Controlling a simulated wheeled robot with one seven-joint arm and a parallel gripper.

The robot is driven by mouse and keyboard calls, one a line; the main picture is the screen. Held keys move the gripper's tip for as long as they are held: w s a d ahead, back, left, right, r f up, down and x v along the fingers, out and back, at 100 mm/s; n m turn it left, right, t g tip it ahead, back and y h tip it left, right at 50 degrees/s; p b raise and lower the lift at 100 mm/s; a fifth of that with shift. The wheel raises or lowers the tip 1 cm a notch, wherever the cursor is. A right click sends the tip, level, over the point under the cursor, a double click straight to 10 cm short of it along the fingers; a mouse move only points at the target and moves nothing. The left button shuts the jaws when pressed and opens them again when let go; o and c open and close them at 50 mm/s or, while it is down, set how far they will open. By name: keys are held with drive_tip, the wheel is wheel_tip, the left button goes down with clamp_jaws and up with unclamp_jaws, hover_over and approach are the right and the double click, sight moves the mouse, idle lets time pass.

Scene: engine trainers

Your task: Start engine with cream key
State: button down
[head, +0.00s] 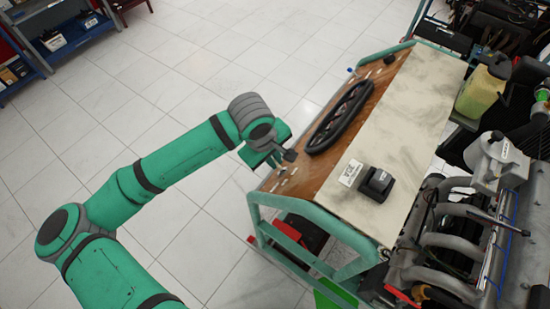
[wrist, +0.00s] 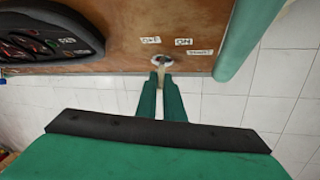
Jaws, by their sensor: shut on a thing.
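My gripper (wrist: 161,77) is shut on the cream key, of which only a pale sliver (wrist: 160,83) shows between the fingers. The fingertips are right at the round metal ignition lock (wrist: 168,59) on the brown wooden panel (wrist: 120,50). Whether the key's tip is inside the lock is too small to tell. Labels OFF, ON and START (wrist: 183,42) sit around the lock. In the head view my gripper (head: 277,163) is at the panel's near left edge, and the key and lock are hidden or too small to make out.
A black gauge cluster (head: 339,116) stands on the panel beside my gripper. A black box (head: 375,183) and a white label lie on the cream top (head: 405,110). A green tube frame (head: 320,220) edges the trainer. The engine (head: 450,240) is at right; the tiled floor at left is clear.

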drive_tip(key=m+h, duration=0.1)
drive_tip(key=m+t+h, duration=0.2)
drive_tip(key=shift+s+a+f+m+h, duration=0.15)
drive_tip(key=shift+a+m+h, duration=0.15)
drive_tip(key=shift+m, duration=0.1)
drive_tip(key=shift+a+f+m+t+h, duration=0.1)
drive_tip(key=shift+m+t+h, duration=0.1)
drive_tip(key=shift+m+h, duration=0.7)
drive_tip(key=shift+a+f+m+t+h, duration=0.1)
drive_tip(key=shift+m+t+h, duration=0.1)
drive_tip(key=shift+m+h, duration=0.65)
drive_tip(key=shift+m, duration=0.25)
drive_tip(key=c, duration=1.9)
unclamp_jaws()
drive_tip(key=shift+o, duration=0.2)
drive_tip(key=v, duration=1)
drive_tip(key=shift+s+a+r, duration=0.15)
drive_tip(key=shift+a+r, duration=0.05)
drive_tip(key=shift+a, duration=0.05)
